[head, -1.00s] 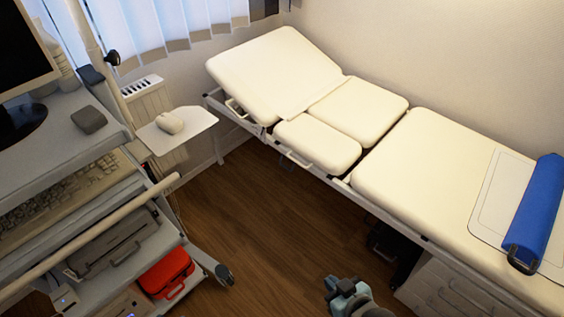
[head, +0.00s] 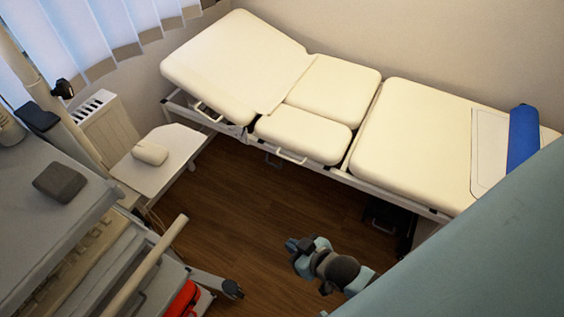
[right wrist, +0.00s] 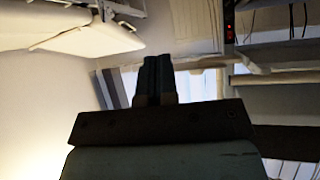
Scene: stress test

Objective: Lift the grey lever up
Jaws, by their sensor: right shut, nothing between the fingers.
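The cream examination couch (head: 225,60) runs along the wall in the head view. Two pale looped handles stick out from its near side: one (head: 208,113) below the raised backrest and one (head: 288,157) below the middle section. I cannot tell which part is the grey lever. My right gripper (head: 298,246) is over the floor in front of the couch, apart from it. In the right wrist view its fingers (right wrist: 160,75) are together with nothing between them. The couch also shows at the upper left of the wrist view (right wrist: 85,35). My left gripper is not in view.
A grey trolley (head: 22,190) with a pale rail stands at the left. A small white shelf (head: 165,185) holds a white mouse-like object (head: 150,152). A blue roll (head: 522,140) lies on the couch.

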